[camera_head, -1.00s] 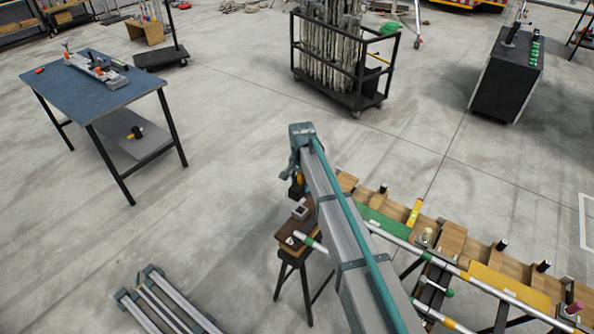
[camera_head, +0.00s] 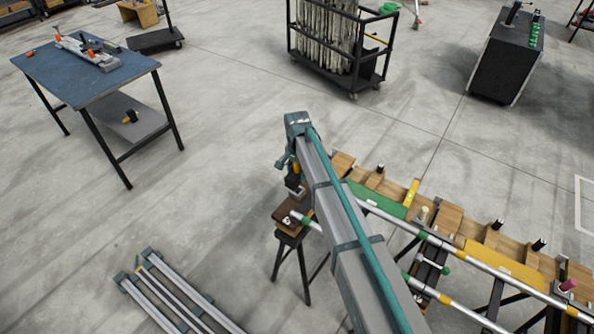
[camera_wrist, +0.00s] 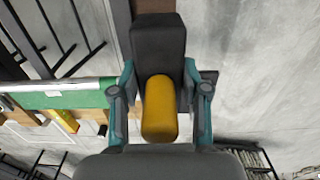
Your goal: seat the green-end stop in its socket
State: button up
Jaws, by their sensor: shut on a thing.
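My gripper (camera_wrist: 159,88) is shut on a part with a rounded yellow grip (camera_wrist: 160,108) and a dark grey block (camera_wrist: 158,42), which I take for the stop. The teal fingers stand on both sides of the yellow grip. In the head view my gripper (camera_head: 291,168) hangs at the left end of the long bench, over a dark brown end board (camera_head: 284,223). The held block is low over that board. A socket cannot be made out there, and I cannot tell whether the block touches anything. The green strip (camera_head: 376,199) lies just to the right.
A silver pipe (camera_head: 480,257) runs along the bench, past a yellow strip (camera_head: 505,263) and several dark pegs. Grey rails (camera_head: 172,297) lie at the lower left. A blue table (camera_head: 88,85) stands at the upper left. The floor between is clear.

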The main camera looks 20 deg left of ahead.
aim_at(297, 181)
jog(key=shift+f+b, duration=1)
jog(key=shift+f, duration=1.45)
jog(key=o, duration=1.1)
jog(key=shift+c, duration=0.2)
notch_tip(297, 181, up, 12)
